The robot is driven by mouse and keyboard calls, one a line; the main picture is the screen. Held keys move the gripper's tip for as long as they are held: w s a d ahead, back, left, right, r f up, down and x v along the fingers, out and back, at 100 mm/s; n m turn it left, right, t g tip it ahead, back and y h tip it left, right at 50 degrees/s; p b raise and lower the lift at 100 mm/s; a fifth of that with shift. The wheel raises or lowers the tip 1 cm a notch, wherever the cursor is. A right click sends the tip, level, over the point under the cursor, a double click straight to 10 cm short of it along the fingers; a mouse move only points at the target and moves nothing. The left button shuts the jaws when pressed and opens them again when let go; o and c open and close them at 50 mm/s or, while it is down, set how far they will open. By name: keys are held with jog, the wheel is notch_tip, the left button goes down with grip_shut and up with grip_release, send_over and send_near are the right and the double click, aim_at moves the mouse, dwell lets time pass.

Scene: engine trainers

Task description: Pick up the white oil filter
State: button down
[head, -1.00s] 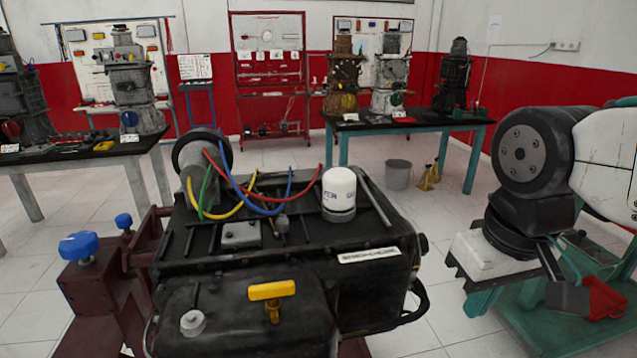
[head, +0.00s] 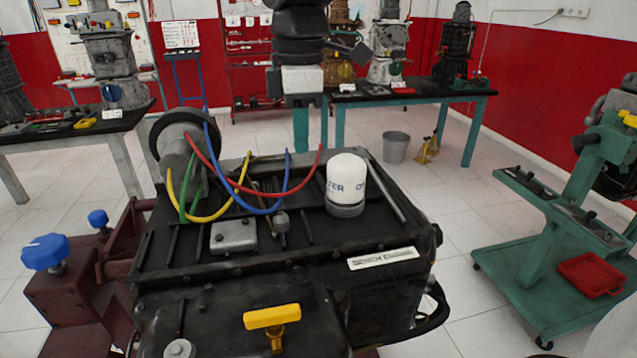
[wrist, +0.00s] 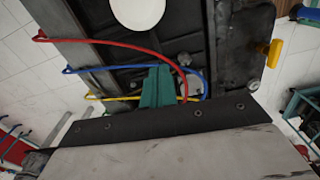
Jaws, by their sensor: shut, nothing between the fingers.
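The white oil filter (head: 346,182) stands upright on the right part of the black engine's (head: 215,265) top in the head view. In the wrist view the filter (wrist: 138,8) is a white disc seen end-on, cut by the top edge. My gripper (head: 301,128) points down at the top centre of the head view, above and left of the filter in the picture and apart from it. Its teal fingers (wrist: 158,72) are shut and empty in the wrist view, with the engine and coloured cables beyond them.
Red, blue, yellow and green cables (head: 225,205) arch over the engine's top left of the filter. A thin bar lies just right of the filter. A yellow handle (head: 272,317) is on the engine's near side. A green cart (head: 545,255) stands at right, with clear floor between.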

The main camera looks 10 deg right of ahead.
aim_at(328, 195)
jog(key=shift+n, duration=0.4)
jog(key=f, duration=0.7)
jog(key=a+f, duration=0.1)
jog(key=f, duration=0.2)
jog(key=shift+w+a+f, duration=0.1)
jog(key=shift+w+f, duration=0.05)
jog(key=shift+w, duration=0.1)
jog(key=d, duration=0.3)
jog(key=shift+r, duration=0.2)
jog(key=shift+d, duration=0.5)
jog(key=shift+d, duration=1)
jog(key=shift+a, duration=0.1)
